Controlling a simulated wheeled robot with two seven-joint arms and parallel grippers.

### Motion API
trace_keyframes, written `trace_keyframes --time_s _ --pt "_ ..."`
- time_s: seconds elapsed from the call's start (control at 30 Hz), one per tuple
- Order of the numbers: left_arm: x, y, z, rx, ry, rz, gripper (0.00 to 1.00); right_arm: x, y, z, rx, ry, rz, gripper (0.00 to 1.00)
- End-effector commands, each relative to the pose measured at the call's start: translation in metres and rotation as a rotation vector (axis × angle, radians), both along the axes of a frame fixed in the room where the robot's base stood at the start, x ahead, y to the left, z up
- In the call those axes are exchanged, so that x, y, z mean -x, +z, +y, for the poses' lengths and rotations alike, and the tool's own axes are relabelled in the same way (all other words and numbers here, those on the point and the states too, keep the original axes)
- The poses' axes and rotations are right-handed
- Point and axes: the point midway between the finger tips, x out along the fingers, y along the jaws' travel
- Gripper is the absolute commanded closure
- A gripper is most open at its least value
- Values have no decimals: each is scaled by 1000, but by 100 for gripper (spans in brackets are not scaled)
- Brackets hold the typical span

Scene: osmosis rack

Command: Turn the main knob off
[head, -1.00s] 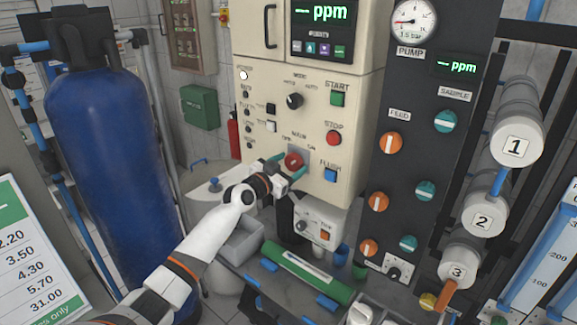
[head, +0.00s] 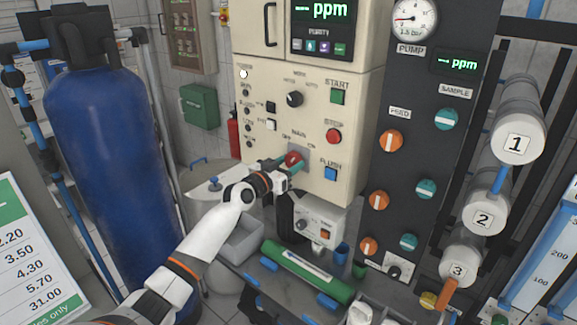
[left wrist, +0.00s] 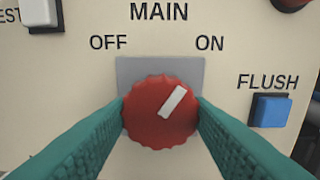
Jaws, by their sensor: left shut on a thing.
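The main knob (head: 293,158) is a red round dial on a grey plate on the front of the cream cabinet. In the left wrist view the knob (left wrist: 158,118) has a white pointer mark tilted up and to the right, toward the ON label (left wrist: 210,43). The OFF label (left wrist: 108,43) is at the upper left. My left gripper (head: 289,167) is at the knob. Its teal fingers (left wrist: 160,106) press on the knob's left and right sides, so it is shut on it. My right gripper is not in view.
A blue FLUSH button (left wrist: 270,110) sits just right of the knob. A red STOP button (head: 334,136) and green START button (head: 338,97) are above it. A small box with an orange switch (head: 325,233) stands below the cabinet. A large blue tank (head: 105,170) stands at the left.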

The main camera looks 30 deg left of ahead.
Motion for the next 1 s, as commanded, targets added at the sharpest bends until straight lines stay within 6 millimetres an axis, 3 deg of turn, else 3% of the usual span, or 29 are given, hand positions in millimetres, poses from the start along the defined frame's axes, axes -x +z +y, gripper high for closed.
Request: trace_keyframes --time_s 0.47,1.0 --pt "0 -1 -1 448 0 36 76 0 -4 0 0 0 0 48" --pt "0 1 -1 958 0 76 76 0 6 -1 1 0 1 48"
